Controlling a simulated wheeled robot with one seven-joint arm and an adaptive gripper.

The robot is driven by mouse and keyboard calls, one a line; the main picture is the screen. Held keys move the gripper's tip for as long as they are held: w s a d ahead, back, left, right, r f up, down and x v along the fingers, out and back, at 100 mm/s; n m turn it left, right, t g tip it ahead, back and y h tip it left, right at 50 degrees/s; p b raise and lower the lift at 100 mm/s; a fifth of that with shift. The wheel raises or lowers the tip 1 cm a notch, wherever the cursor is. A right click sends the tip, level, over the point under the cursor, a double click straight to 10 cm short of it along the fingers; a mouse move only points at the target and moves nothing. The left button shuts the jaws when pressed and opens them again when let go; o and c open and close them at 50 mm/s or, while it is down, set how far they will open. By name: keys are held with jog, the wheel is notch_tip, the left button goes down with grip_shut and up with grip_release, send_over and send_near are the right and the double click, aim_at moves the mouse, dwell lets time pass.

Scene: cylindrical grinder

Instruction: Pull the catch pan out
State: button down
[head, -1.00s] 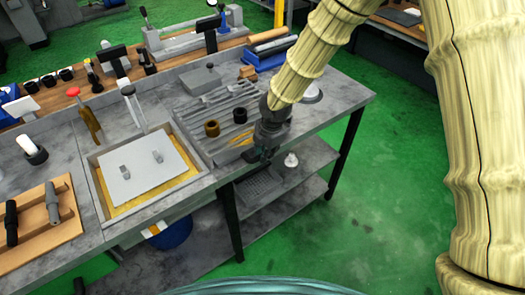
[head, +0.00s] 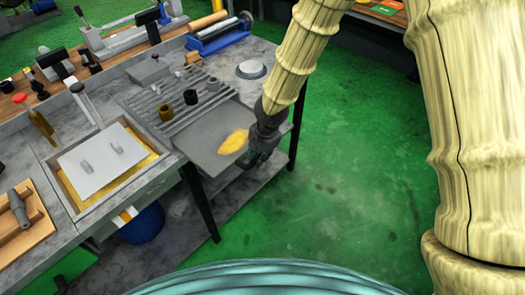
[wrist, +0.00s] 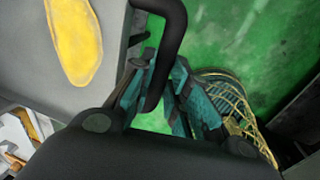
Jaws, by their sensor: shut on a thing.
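The catch pan (head: 207,143) is a flat grey tray with a yellow puddle on it. In the head view it sticks out from below the grooved plate (head: 168,103), toward the front edge of the bench. In the wrist view the pan (wrist: 25,65) fills the left side, with the puddle near its edge. My gripper (head: 257,158) is at the pan's outer edge. In the wrist view my gripper (wrist: 158,80) is shut on the pan's dark, bent handle (wrist: 182,25), with a finger on either side. The pan's rear end is hidden below the plate.
A bench leg (head: 200,205) and a lower shelf (head: 185,215) are below the pan. A blue bin (head: 142,223) stands under the bench. A framed tray with a white plate (head: 100,162) lies to the left. Green floor (head: 335,190) is clear to the right.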

jog(key=c, duration=1.4)
grip_release()
jog(key=shift+o, duration=0.2)
jog(key=shift+r, duration=0.1)
notch_tip(320, 180, up, 12)
jog(key=s+d, duration=0.1)
jog(key=shift+s+d+f, duration=0.2)
jog(key=shift+s+d, duration=0.1)
jog(key=s+d+f+m+g+y+b, duration=0.1)
jog(key=s+d+f+m, duration=0.1)
jog(key=s+f+m, duration=0.45)
jog(key=s+d+f+m+b, duration=0.1)
jog(key=s+f+m, duration=0.25)
jog(key=f, duration=0.65)
jog(key=s+d+f+m+g+y+b, duration=0.1)
jog(key=s+d+f+m, duration=0.1)
jog(key=s+f+m, duration=0.45)
jog(key=s+d+f+m+h+b, duration=0.1)
jog(key=s+d+f+m+h, duration=0.2)
jog(key=s+d+f+m, duration=0.8)
jog(key=s+d+f, duration=0.2)
jog(key=s+d, duration=0.1)
jog(key=s, duration=0.1)
jog(key=shift+f+h, duration=0.3)
jog(key=shift+f, duration=0.1)
